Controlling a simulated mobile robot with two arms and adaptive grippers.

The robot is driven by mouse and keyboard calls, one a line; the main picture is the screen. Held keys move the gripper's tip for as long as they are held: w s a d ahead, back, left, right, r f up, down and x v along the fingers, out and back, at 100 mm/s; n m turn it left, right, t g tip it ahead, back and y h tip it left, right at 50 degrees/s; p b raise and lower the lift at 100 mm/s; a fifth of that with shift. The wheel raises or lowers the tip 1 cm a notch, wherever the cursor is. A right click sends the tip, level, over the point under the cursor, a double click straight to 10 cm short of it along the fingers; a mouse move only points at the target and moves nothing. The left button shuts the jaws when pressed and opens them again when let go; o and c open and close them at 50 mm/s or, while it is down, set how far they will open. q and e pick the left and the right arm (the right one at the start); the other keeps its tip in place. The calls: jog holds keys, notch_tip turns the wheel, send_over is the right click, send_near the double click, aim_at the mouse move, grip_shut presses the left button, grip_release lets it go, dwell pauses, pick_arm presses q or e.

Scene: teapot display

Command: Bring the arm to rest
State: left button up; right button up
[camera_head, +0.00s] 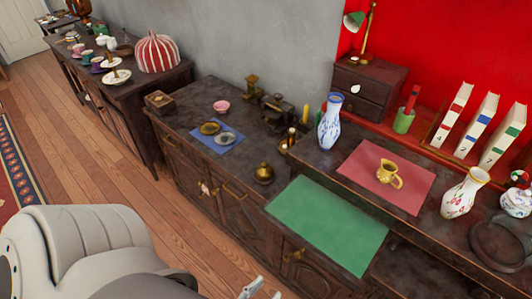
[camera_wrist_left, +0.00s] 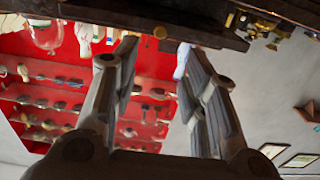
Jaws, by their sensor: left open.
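My left arm comes in at the lower left of the head view. My left gripper (camera_head: 262,289) shows only in part at the bottom edge, in front of the cabinet with the green mat (camera_head: 330,225). In the left wrist view the two fingers of my left gripper (camera_wrist_left: 157,48) are spread apart with nothing between them. The dark furniture edge (camera_wrist_left: 150,25) is beyond the fingertips at the top of that view. My right gripper is not in view.
A yellow mug (camera_head: 388,174) stands on a red mat (camera_head: 361,190). A blue-white vase (camera_head: 330,122) and a flowered vase (camera_head: 464,193) stand near it. The wooden floor (camera_head: 110,170) at left is clear.

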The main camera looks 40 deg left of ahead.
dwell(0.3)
pick_arm(q)
jog(key=s+f+m+g+h, duration=0.1)
jog(key=s+f+g, duration=0.3)
jog(key=f, duration=0.8)
jog(key=s+f+g, duration=0.1)
jog(key=f+g, duration=0.4)
jog(key=f, duration=0.8)
jog(key=s+a+f+m+g+y, duration=0.1)
jog(key=s+a+f+g, duration=0.4)
jog(key=s+f+g, duration=0.3)
jog(key=s+f, duration=0.3)
jog(key=s, duration=0.1)
jog(key=shift+s+a+y, duration=0.2)
jog(key=shift+s+y, duration=0.1)
